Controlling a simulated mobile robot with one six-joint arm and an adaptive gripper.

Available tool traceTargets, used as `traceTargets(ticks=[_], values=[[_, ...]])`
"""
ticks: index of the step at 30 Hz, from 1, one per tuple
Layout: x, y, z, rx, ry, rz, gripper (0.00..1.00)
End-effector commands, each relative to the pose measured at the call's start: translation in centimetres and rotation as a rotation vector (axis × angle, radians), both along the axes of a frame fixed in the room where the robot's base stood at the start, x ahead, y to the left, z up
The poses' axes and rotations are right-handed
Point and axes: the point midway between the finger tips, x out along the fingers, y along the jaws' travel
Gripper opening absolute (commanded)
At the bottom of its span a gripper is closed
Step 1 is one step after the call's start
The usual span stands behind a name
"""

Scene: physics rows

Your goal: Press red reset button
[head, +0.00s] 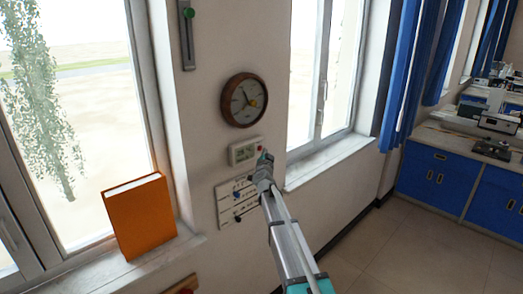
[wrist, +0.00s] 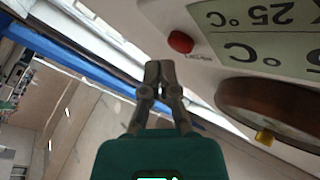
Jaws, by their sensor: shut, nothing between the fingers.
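A white wall unit (head: 241,153) with a small grey-green display hangs below the round clock. In the wrist view its display (wrist: 262,18) is large, tilted and shows "25 °C". The red button (wrist: 180,41) is a round cap on the unit's face, beside the display. My gripper (wrist: 160,72) is shut and empty, with its fingertips close to the red button in the picture; a gap shows between them. I cannot tell how far the tips are from the wall. In the head view my gripper (head: 264,162) overlaps the unit's lower right corner.
An orange book (head: 140,216) stands on the left windowsill. Windows flank this wall strip; blue cabinets (head: 432,180) are at right.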

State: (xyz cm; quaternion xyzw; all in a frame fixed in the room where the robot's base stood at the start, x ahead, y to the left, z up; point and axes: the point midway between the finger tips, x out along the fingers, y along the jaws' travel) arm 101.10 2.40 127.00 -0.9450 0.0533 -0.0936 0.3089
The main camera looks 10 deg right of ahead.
Motion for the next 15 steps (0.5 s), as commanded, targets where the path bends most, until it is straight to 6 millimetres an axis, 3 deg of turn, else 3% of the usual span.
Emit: traceTargets(ticks=[15], values=[[-2.8, -1.9, 0.0, 0.0, 0.0, 0.0, 0.0]])
